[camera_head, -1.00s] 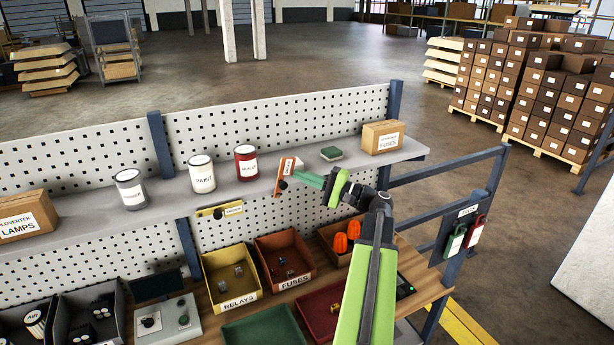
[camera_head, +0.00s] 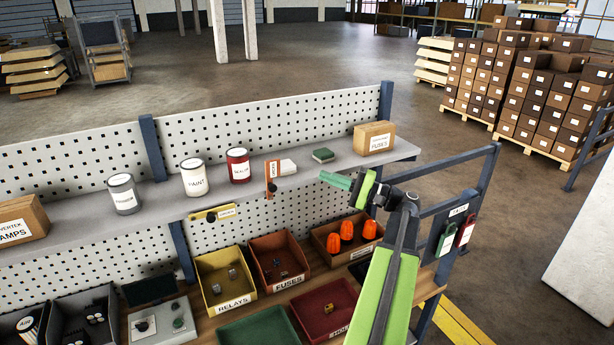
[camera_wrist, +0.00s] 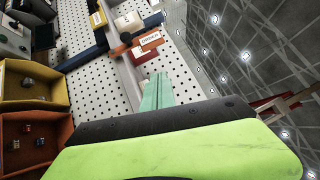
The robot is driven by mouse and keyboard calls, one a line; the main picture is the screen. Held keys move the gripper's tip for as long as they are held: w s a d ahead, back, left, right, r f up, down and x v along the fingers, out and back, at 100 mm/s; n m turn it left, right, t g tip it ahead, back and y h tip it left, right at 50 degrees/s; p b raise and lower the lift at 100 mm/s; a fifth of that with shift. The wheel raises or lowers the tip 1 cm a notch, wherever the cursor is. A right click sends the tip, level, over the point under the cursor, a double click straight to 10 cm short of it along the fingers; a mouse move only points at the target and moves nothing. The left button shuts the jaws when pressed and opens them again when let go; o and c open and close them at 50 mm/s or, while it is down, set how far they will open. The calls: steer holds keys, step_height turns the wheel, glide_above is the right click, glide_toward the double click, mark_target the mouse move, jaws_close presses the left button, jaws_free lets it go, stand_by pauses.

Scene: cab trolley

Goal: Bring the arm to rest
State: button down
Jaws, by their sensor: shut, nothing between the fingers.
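My gripper (camera_head: 336,181) is shut and empty, its green fingers pointing left in front of the shelf's right part. In the wrist view my gripper (camera_wrist: 158,92) shows as two teal fingers together. An orange and white piece (camera_head: 272,174) with a dark knob stands at the shelf's front edge, left of the fingertips and apart from them. It also shows beyond the fingers in the wrist view, as an orange part with a white label (camera_wrist: 150,40). My green arm rises from the lower right of the head view.
The shelf (camera_head: 330,172) carries a carton marked FUSES (camera_head: 374,138), a green and dark block (camera_head: 323,155), a red can (camera_head: 238,166) and a white paint can (camera_head: 195,178). Below are a yellow relays bin (camera_head: 225,280) and a bin of orange objects (camera_head: 347,236). A blue rail (camera_head: 440,165) stands right.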

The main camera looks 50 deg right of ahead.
steer(key=shift+r+v, duration=0.1)
steer(key=shift+v, duration=0.5)
steer(key=shift+r+v, duration=0.15)
steer(key=shift+v, duration=0.45)
